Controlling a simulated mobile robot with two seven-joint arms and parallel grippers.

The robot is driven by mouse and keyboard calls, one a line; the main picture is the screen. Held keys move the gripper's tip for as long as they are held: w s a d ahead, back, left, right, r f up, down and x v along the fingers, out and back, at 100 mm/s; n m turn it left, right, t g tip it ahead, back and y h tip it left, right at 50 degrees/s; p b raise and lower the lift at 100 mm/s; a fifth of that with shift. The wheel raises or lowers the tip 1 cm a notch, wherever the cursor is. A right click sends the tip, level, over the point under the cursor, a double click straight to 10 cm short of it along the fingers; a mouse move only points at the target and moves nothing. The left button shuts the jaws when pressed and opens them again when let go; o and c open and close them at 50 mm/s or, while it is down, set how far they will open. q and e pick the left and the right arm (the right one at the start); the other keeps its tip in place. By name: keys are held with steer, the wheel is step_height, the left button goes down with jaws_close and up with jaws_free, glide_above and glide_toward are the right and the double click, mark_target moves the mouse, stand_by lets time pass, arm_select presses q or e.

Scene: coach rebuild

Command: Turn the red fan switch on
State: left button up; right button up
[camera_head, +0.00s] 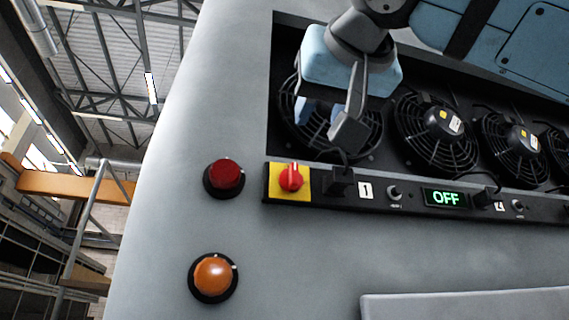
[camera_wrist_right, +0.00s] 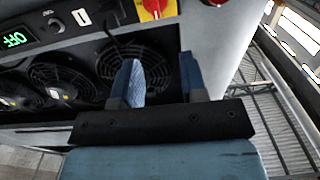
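The red fan switch (camera_head: 291,177) is a rotary knob on a yellow plate at the left end of the black control strip. In the right wrist view the red switch (camera_wrist_right: 154,6) is cut by the top edge. My right gripper (camera_head: 326,122) is above and slightly right of the switch, in front of the leftmost fan, apart from the knob. In the right wrist view its two blue-padded fingers (camera_wrist_right: 160,70) stand apart with nothing between them. A green display (camera_head: 446,198) on the strip reads OFF. My left gripper is not in view.
A red dome (camera_head: 225,174) and an orange dome (camera_head: 213,276) sit on the grey panel left of and below the switch. Several black fans (camera_head: 436,130) line the recess. A black plug (camera_head: 341,182) with a cable is just right of the switch. A ledge (camera_head: 460,304) juts out below.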

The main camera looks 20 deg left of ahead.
mark_target(295, 167)
steer(key=p+x, duration=0.4)
steer(key=x, duration=0.8)
steer(key=shift+w+r+p, duration=0.1)
steer(key=shift+w+p, duration=0.25)
steer(key=shift+w, duration=0.05)
steer(key=shift+w+a, duration=0.25)
steer(key=shift+w, duration=0.3)
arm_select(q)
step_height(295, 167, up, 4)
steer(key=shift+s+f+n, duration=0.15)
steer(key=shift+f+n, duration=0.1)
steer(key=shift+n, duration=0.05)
arm_select(e)
steer(key=shift+c, duration=0.7)
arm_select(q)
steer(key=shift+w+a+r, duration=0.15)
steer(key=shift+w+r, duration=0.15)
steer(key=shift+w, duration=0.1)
arm_select(e)
jaws_close()
